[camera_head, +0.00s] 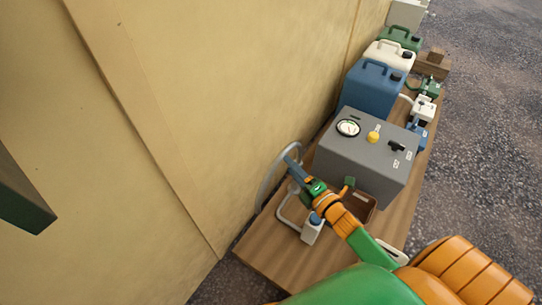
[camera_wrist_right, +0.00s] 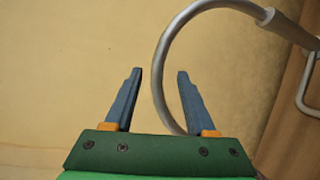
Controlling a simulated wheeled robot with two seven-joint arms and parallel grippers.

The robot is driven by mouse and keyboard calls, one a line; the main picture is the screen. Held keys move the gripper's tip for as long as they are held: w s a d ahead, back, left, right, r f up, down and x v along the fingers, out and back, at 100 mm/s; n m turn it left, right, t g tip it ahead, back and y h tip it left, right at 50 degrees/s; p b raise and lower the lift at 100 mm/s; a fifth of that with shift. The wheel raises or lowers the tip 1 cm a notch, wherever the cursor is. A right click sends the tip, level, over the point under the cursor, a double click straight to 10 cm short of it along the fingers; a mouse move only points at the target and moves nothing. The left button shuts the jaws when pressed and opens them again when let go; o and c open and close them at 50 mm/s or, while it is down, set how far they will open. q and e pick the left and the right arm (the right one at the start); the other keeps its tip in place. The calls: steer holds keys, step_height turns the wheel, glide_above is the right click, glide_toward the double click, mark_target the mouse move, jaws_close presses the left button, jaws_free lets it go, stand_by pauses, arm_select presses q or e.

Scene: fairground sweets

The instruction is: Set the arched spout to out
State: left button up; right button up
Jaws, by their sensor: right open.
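The arched spout (camera_head: 266,182) is a thin grey curved tube at the left side of the grey machine box (camera_head: 365,165). In the right wrist view the spout (camera_wrist_right: 157,68) arches from a thicker grey sleeve at the upper right, over to the left and down. My right gripper (camera_head: 291,160) is beside the spout in the head view. In the right wrist view my right gripper (camera_wrist_right: 158,73) is open, and the tube shows between its two blue fingers. I cannot tell whether a finger touches it. No left gripper is visible.
A small white container (camera_head: 312,233) with a grey looped pipe stands on the wooden bench (camera_head: 265,258) below my right gripper. Blue (camera_head: 372,90), white and green canisters stand behind the box. The tan wall (camera_head: 180,100) is close on the left.

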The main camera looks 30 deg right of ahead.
mark_target(281, 156)
steer(key=w, duration=0.1)
steer(key=w+b, duration=0.1)
steer(key=w, duration=0.3)
steer(key=shift+a+f+b, duration=0.25)
steer(key=shift+f+b, duration=0.05)
steer(key=shift+b, duration=0.1)
arm_select(q)
steer(key=shift+w+d+r, duration=0.3)
steer(key=shift+w+r, duration=0.4)
steer(key=shift+r, duration=0.1)
steer(key=shift+w+d+r, duration=0.3)
steer(key=shift+w+r, duration=0.35)
steer(key=shift+r, duration=0.1)
arm_select(e)
steer(key=shift+w+a, duration=0.1)
steer(key=shift+w, duration=0.4)
jaws_close()
